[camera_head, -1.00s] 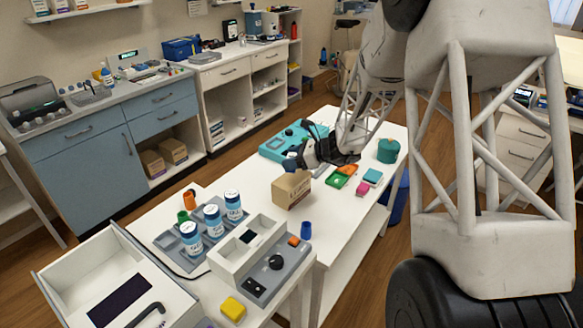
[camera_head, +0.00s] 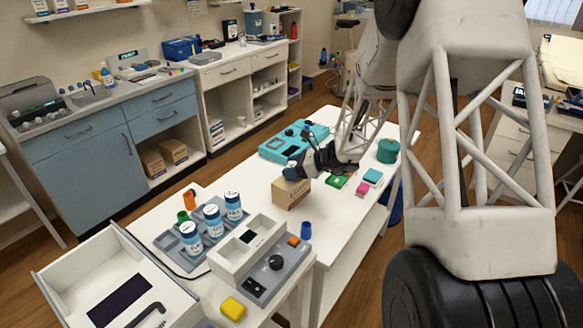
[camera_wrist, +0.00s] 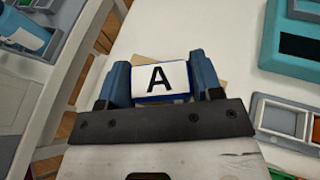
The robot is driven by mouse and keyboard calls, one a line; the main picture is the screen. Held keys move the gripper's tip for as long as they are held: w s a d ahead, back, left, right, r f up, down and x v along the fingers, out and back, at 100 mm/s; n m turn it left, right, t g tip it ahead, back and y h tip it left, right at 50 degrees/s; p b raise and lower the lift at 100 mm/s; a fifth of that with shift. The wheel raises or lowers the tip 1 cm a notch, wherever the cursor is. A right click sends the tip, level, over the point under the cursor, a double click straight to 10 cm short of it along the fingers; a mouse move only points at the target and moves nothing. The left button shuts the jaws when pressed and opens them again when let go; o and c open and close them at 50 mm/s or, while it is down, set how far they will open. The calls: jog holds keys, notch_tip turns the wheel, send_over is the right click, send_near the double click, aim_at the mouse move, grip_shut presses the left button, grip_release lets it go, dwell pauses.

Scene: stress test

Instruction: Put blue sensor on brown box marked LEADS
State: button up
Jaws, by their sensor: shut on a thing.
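The blue sensor (camera_wrist: 160,82) has a white top marked A and sits between the two blue fingers of my gripper (camera_wrist: 159,92) in the wrist view. My gripper (camera_head: 292,171) is shut on it, directly over the brown box (camera_head: 291,194) in the head view. The box stands on the white table, its front showing and its top mostly covered by the gripper. In the wrist view a tan bit of the box (camera_wrist: 148,60) shows behind the sensor. I cannot tell whether the sensor touches the box. The box's lettering is too small to read.
On the white table (camera_head: 255,187) stand a teal case (camera_head: 283,143), a green tray (camera_head: 337,181), pink and teal blocks, and a teal round container (camera_head: 388,150). Nearer are a blue cup (camera_head: 306,230), a grey rack (camera_head: 170,240) of blue-labelled bottles and a white device (camera_head: 228,258).

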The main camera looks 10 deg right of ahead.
jog(key=shift+f, duration=0.1)
jog(key=o, duration=1)
jog(key=shift+c, duration=0.2)
jog(key=v, duration=1.2)
jog(key=shift+s, duration=0.15)
